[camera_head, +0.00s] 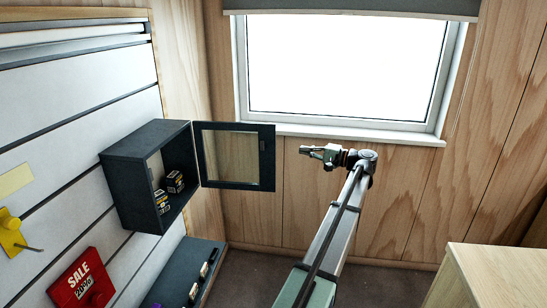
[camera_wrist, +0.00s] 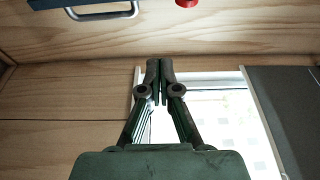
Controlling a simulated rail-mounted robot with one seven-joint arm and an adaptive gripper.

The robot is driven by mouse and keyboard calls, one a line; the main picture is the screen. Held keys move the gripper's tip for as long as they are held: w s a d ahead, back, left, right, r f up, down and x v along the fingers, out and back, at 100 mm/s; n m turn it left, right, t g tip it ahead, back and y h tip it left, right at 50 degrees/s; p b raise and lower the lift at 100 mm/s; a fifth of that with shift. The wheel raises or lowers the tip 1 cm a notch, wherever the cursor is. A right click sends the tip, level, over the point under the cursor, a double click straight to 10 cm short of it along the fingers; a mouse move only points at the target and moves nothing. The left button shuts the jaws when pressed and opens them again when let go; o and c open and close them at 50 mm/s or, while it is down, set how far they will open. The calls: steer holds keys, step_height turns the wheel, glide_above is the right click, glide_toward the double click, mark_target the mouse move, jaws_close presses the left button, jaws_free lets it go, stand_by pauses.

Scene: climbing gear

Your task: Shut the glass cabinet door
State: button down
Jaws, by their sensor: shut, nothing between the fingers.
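The dark cabinet (camera_head: 150,146) is mounted on the slatted wall at the left in the head view. Its glass door (camera_head: 234,183) stands wide open, swung out to the right from the cabinet's right edge. Wood panelling shows through the pane. My gripper (camera_head: 303,151) is to the right of the door, pointing left towards its free edge, and appears apart from it. In the wrist view my gripper (camera_wrist: 160,66) has its two fingers together with nothing between them. I cannot make out the glass door in the wrist view.
Small dark boxes (camera_head: 175,182) sit inside the cabinet. A low shelf (camera_head: 180,273), a red sale sign (camera_head: 84,281) and a yellow hook (camera_head: 11,232) are on the left wall. A wooden top (camera_head: 500,270) stands at lower right. A metal handle (camera_wrist: 100,14) shows in the wrist view.

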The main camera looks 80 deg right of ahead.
steer(key=w+a+p, duration=0.1)
steer(key=w+p, duration=0.4)
steer(key=w, duration=0.4)
steer(key=shift+a+r, duration=0.25)
steer(key=shift+a, duration=0.15)
